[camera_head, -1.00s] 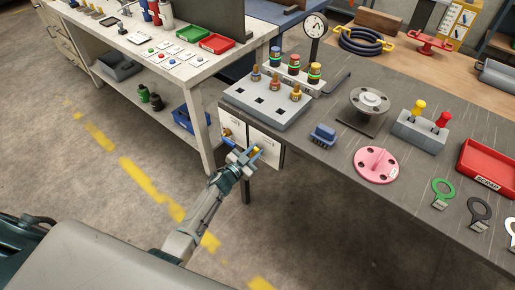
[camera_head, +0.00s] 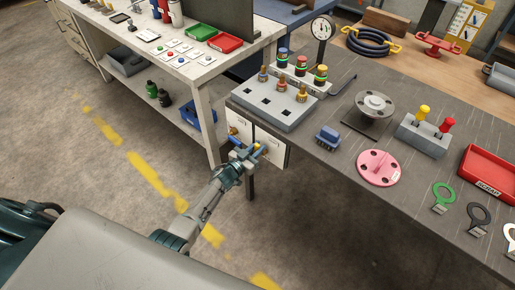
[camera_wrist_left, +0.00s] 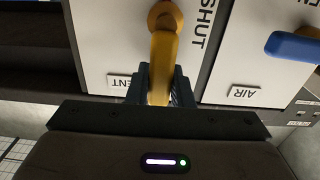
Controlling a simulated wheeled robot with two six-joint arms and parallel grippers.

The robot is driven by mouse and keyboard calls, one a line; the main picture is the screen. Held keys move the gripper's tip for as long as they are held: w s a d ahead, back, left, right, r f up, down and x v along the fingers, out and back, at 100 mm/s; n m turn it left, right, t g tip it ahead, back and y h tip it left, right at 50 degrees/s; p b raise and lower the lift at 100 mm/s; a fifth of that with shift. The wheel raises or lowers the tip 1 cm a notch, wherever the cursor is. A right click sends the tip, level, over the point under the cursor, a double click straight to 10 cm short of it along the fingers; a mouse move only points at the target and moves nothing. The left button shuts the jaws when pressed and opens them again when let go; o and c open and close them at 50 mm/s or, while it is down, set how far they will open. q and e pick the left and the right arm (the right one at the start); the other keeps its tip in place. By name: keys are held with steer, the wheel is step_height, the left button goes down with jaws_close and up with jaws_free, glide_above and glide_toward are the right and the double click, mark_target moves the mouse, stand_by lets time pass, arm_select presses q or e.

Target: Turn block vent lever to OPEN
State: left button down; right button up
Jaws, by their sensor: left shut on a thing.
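The vent lever is yellow with an orange hub and sits on a white plate below the workbench edge. In the left wrist view the vent lever (camera_wrist_left: 164,58) runs from its hub down between my fingers, and the word SHUT (camera_wrist_left: 198,25) is printed beside the hub. A label ending in ENT (camera_wrist_left: 121,81) is on the same plate. My left gripper (camera_wrist_left: 162,88) is shut on the lever's handle. In the head view my left gripper (camera_head: 248,155) is at the plate and partly covers the lever. My right gripper is not in view.
A blue lever (camera_wrist_left: 294,45) is on the neighbouring plate, labelled AIR (camera_wrist_left: 244,92), close beside my gripper. Above is the grey workbench (camera_head: 335,166) with a valve block (camera_head: 275,107), a blue connector (camera_head: 327,134) and a pink disc (camera_head: 380,167). The floor in front is clear.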

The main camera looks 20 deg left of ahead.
arm_select(q)
steer(key=c, duration=1.3)
jaws_free()
steer(key=v, duration=1.1)
steer(key=shift+b, duration=0.35)
steer(key=shift+f, duration=0.1)
steer(key=s+a+f+n+g+y, duration=0.25)
steer(key=s+f, duration=0.55)
steer(key=f, duration=0.4)
steer(key=s+a+f+n+g+y, duration=0.15)
steer(key=s+f+g+y, duration=0.25)
steer(key=s+f, duration=0.65)
steer(key=s+f+g, duration=0.3)
steer(key=s+f, duration=0.2)
steer(key=s, duration=0.5)
steer(key=s+f+g, duration=0.3)
steer(key=s+f, duration=0.2)
steer(key=s, duration=0.6)
steer(key=s+d+f+g+b, duration=0.1)
steer(key=s+f+g, duration=0.2)
steer(key=s+f, duration=0.3)
steer(key=shift+s+d+f+m+y, duration=0.1)
steer(key=shift+s+m+y, duration=0.05)
steer(key=shift+s, duration=1.05)
steer(key=shift+s+d+m+y, duration=0.1)
steer(key=shift+s+m, duration=0.05)
steer(key=shift+s, duration=1.1)
